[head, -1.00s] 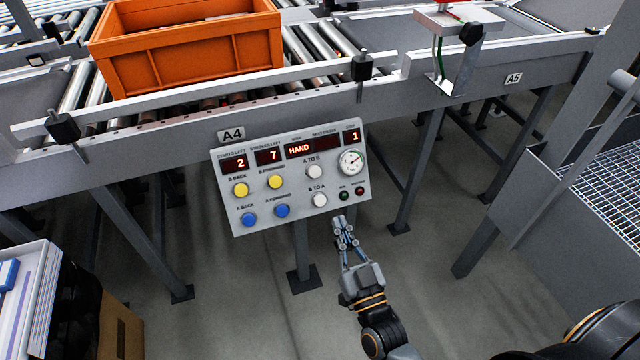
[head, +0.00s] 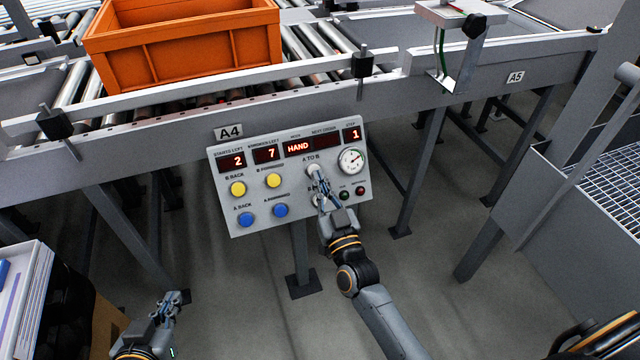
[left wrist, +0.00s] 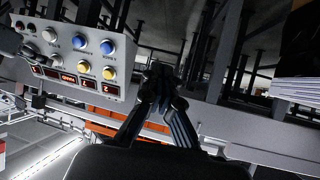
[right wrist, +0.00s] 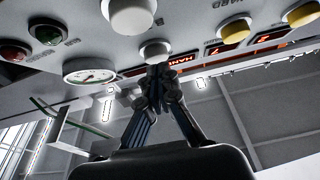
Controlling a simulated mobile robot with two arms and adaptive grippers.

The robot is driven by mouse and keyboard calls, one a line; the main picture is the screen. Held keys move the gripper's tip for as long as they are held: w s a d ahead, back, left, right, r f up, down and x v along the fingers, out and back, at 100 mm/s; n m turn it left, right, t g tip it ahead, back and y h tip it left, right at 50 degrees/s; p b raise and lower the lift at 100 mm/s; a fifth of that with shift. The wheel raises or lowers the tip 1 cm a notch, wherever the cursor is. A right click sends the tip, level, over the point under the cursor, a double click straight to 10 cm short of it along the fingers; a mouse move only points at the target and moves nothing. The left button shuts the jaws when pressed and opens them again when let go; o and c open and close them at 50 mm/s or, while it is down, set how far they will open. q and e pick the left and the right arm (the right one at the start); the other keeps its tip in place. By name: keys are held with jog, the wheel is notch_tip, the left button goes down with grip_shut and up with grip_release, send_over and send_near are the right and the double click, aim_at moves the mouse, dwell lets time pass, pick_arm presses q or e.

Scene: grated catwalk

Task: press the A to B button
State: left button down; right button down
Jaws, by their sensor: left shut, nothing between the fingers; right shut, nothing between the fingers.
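The A to B button (head: 312,169) is a round white knob at the upper right of the grey control panel (head: 225,190). It also shows in the right wrist view (right wrist: 154,49). My right gripper (head: 319,177) is shut and empty, its fingertips right at the A to B button; I cannot tell whether they touch. In the right wrist view, the fingertips (right wrist: 157,72) overlap the button's edge. The white B to A button (right wrist: 131,15) is beside it, largely covered by my right gripper in the head view. My left gripper (head: 176,297) is shut and empty, low at the left, away from the panel.
Two yellow (head: 273,181) and two blue buttons (head: 280,210) sit left of the white ones. A dial (head: 351,160) is to the right. The display reads HAND. An orange crate (head: 185,50) sits on the roller conveyor above. A stack of white trays (head: 30,300) stands lower left.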

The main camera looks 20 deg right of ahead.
pick_arm(q)
jog(key=shift+w+d+r+t, duration=0.15)
jog(key=shift+w+r+t, duration=0.15)
jog(key=shift+r, duration=0.1)
pick_arm(e)
jog(key=shift+w+f, duration=0.1)
jog(key=shift+w, duration=0.1)
